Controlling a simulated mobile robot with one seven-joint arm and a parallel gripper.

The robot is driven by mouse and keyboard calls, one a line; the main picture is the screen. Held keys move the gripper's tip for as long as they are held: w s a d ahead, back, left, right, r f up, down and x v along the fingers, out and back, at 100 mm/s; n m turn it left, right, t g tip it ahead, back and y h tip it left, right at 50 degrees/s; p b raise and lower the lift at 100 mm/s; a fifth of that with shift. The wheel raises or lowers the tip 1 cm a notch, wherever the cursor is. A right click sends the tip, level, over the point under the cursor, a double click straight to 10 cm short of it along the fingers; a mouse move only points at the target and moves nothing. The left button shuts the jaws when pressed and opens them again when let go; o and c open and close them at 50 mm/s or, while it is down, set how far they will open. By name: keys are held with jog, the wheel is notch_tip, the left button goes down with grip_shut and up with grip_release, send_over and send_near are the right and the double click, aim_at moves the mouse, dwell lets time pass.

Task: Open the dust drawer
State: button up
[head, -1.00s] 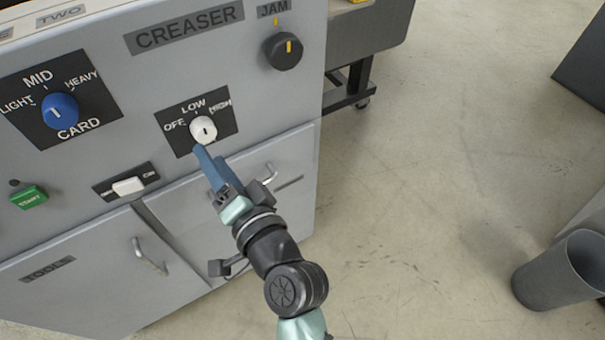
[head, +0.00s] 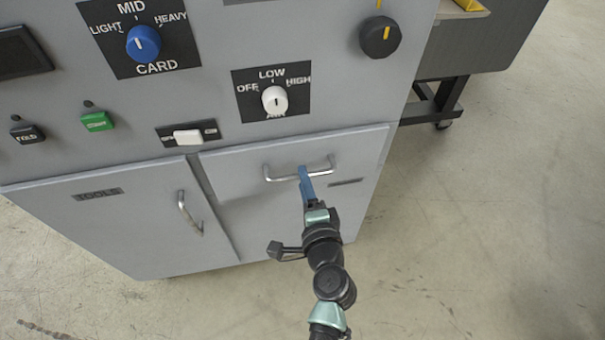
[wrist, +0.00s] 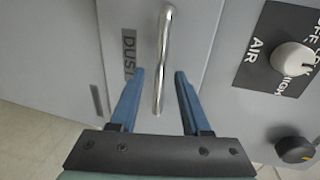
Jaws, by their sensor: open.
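In the wrist view the handle (wrist: 163,60) runs upright, beside the DUST label (wrist: 129,55). My gripper (head: 303,172) has blue fingers and is at the handle in the head view. In the wrist view my gripper (wrist: 160,75) is open, with the handle's near end between the fingers and a gap on each side. Contact is not visible.
The TOOLS door (head: 120,215) with its upright handle (head: 190,213) is left of the drawer. Above are the white air knob (head: 275,99), a white switch (head: 188,137), the blue card knob (head: 143,43) and the black jam knob (head: 380,36). Floor at right is clear.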

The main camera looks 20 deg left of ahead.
jog(key=shift+x, duration=1.4)
grip_shut()
dwell(0.5)
